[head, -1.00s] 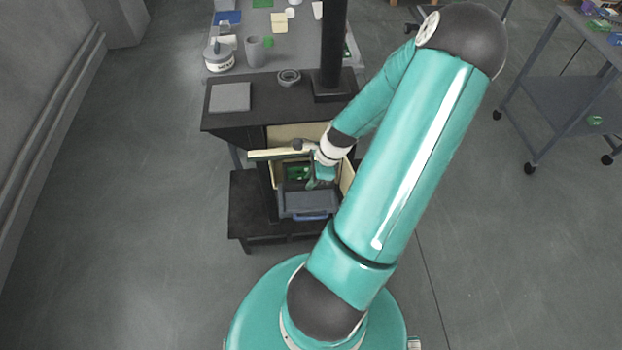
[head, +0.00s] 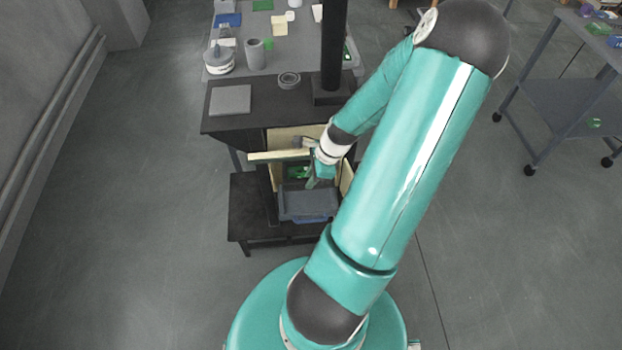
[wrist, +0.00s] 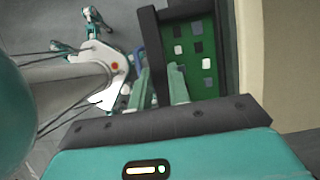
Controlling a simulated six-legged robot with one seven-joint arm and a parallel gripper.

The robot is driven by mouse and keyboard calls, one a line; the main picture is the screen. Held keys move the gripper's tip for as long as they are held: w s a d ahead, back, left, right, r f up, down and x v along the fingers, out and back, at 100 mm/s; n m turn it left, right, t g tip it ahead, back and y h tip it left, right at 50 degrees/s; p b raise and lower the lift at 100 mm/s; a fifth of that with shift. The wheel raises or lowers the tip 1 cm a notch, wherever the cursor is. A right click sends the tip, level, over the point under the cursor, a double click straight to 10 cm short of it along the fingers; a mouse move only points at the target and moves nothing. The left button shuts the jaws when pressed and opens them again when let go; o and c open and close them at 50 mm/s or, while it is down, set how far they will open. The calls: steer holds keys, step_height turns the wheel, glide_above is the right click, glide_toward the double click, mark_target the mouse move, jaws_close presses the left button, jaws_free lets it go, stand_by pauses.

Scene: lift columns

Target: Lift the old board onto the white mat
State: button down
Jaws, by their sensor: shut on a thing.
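The old board (wrist: 196,55) is green with white and grey chips in the wrist view. In the head view a little of its green (head: 298,172) shows inside a cream-walled opening, partly behind my gripper (head: 314,181). In the wrist view my gripper (wrist: 159,92) is shut on a dark upright bar (wrist: 153,50) along the board's left side. I cannot tell whether this bar is part of the board or of a holder around it. A pale grey square (head: 230,99) lies on the black table at the left; it may be the white mat.
A dark tray (head: 308,203) sits just in front of the opening. A cream panel (head: 275,156) crosses above it. A black column (head: 333,45) and a grey ring (head: 289,79) stand on the black table (head: 255,122). A wheeled cart (head: 570,105) is far right.

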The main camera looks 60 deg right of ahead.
steer(key=shift+r, duration=1.8)
